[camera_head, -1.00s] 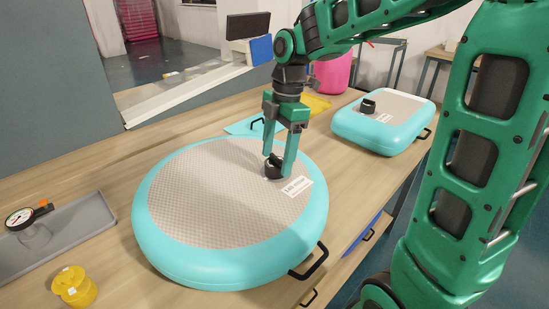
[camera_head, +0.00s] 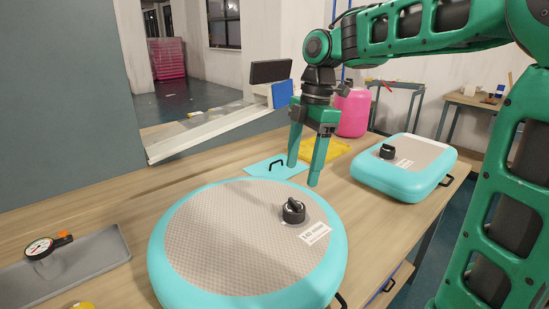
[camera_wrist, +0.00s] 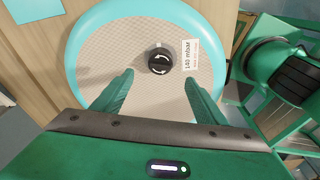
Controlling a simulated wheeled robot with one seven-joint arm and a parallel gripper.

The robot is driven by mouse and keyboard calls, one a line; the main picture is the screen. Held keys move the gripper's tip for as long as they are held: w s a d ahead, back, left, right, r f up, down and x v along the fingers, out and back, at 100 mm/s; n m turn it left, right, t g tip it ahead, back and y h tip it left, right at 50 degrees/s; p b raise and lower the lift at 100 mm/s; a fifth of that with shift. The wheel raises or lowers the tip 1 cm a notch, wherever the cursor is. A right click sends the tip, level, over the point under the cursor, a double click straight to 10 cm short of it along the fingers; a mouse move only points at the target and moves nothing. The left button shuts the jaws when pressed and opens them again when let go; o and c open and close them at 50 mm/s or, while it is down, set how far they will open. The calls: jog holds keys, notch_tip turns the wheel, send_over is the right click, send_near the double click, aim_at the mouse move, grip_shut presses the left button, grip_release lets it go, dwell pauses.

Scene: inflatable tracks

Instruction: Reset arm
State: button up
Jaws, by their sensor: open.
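My gripper (camera_head: 302,174) is open and empty, raised above the far side of the round turquoise inflatable (camera_head: 165,262). Its two green fingers point down and stand apart. The black valve cap (camera_head: 293,211) sits on the beige top of the round inflatable, below and clear of the fingers. In the wrist view the valve cap (camera_wrist: 159,61) shows white curved arrows and lies beyond the fingertips (camera_wrist: 158,80). A white label beside it reads 140 mbar in the wrist view (camera_wrist: 188,54).
A rectangular turquoise inflatable (camera_head: 405,181) with a black valve stands at right. A grey tray (camera_head: 100,262) with a pressure gauge (camera_head: 39,248) lies at left. A pink container (camera_head: 352,112), a yellow tray (camera_head: 335,150) and a turquoise sheet (camera_head: 262,169) are behind.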

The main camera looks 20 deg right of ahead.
jog(key=s+d+f+m, duration=0.4)
jog(key=s+d+m, duration=0.1)
jog(key=s+m, duration=0.3)
jog(key=s+d+f+m+h, duration=0.1)
jog(key=s+d+f+m, duration=0.3)
jog(key=s+m, duration=0.4)
jog(key=s+d+f+m, duration=0.5)
jog(key=s+d+m, duration=0.1)
jog(key=s+m, duration=0.2)
jog(key=shift+s+d+m+h, duration=0.15)
jog(key=shift+s+m+h, duration=0.15)
jog(key=shift+m, duration=0.6)
